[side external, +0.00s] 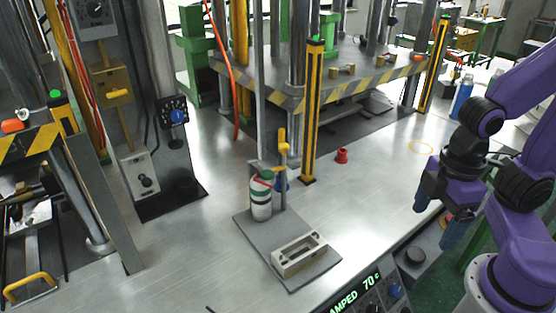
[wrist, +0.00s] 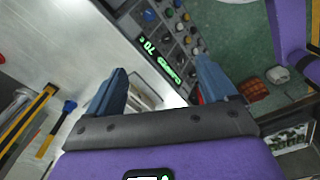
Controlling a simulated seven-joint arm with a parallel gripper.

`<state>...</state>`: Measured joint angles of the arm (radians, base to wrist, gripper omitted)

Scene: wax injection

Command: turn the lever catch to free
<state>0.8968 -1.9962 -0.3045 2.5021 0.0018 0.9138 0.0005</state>
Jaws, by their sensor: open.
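A yellow lever (side external: 282,142) stands upright on a thin post on the grey base plate (side external: 262,240). It appears to be the lever catch, though I cannot be sure. A white, green and red striped cylinder (side external: 261,198) stands beside the post. A beige rectangular block with an open recess (side external: 299,254) lies at the plate's front. My gripper (side external: 437,216) is open, with blue fingers, well to the right of the lever and apart from it. In the wrist view my gripper (wrist: 160,66) shows nothing held between its fingers.
A control panel (side external: 370,290) with green text reading "…AMPED 70 c" sits at the front edge. A red cup-shaped part (side external: 342,155) stands behind the plate. Yellow-black posts (side external: 312,110) rise behind the lever. Bare metal table lies between plate and gripper.

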